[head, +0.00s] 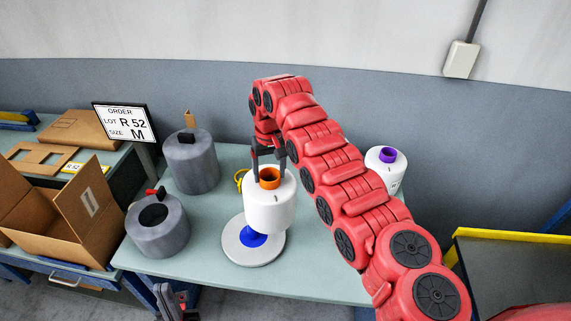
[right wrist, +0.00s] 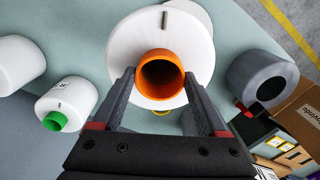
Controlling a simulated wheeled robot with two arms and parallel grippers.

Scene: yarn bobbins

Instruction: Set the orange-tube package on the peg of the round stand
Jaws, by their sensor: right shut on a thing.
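The orange-tube package (head: 270,208) is a white bobbin with an orange tube (head: 269,178) at its top. My right gripper (head: 268,160) is shut on the orange tube from above and holds the package upright. In the right wrist view the tube (right wrist: 160,75) sits between the two fingers. The round stand (head: 240,256), a pale disc with a blue centre (head: 253,237), is directly below the package. The package hides the peg, so I cannot tell whether the peg is inside the tube. My left gripper (head: 176,299) is low at the bottom left, empty-looking and partly cut off.
Two grey cylinders (head: 191,162) (head: 157,228) stand left of the stand. A purple-tube package (head: 385,168) stands behind my right arm. A green-tube package (right wrist: 67,103) shows in the right wrist view. An open cardboard box (head: 67,222) and order sign (head: 126,122) are left.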

